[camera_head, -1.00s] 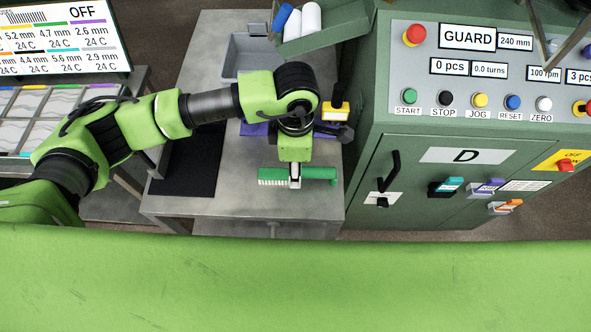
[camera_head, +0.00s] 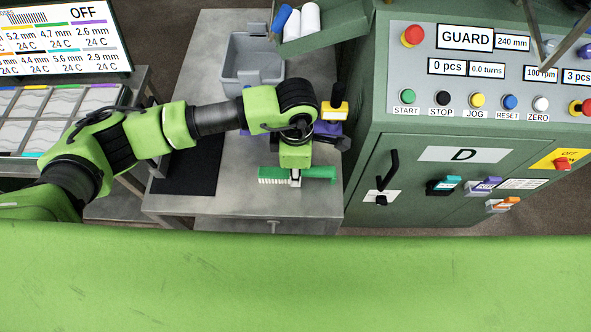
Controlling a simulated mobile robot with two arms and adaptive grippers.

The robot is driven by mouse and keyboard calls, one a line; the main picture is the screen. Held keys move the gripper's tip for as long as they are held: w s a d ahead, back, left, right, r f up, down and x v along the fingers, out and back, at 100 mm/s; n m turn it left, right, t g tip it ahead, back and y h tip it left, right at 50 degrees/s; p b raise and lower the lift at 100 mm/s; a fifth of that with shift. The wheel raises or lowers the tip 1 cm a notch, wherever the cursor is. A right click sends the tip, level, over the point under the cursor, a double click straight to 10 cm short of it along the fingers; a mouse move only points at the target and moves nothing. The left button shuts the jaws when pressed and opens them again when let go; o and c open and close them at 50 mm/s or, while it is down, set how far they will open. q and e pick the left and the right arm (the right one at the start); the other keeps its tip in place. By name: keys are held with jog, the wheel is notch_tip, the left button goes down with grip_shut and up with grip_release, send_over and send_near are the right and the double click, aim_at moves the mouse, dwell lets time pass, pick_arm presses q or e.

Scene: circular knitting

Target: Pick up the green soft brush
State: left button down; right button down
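The green soft brush (camera_head: 318,172), with pale bristles (camera_head: 273,181) along its left part, lies across the front of the grey worktable (camera_head: 240,205). My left gripper (camera_head: 296,181) points down over the middle of the brush, and a light fingertip shows against its near side. The far finger is hidden behind the hand and brush, so I cannot tell whether the fingers are open or shut on it. My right gripper is not in view.
A grey bin (camera_head: 252,75) stands at the back of the table, and a black mat (camera_head: 190,168) lies left of the brush. A yellow-and-black item (camera_head: 334,111) stands behind the hand. The green machine cabinet (camera_head: 440,215) borders the table's right side.

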pick_arm(q)
jog(key=shift+w+r, duration=0.1)
jog(key=shift+r, duration=0.45)
jog(key=s+d+r+b, duration=0.5)
jog(key=s+d+r, duration=0.5)
jog(key=r, duration=0.2)
jog(key=shift+f, duration=0.1)
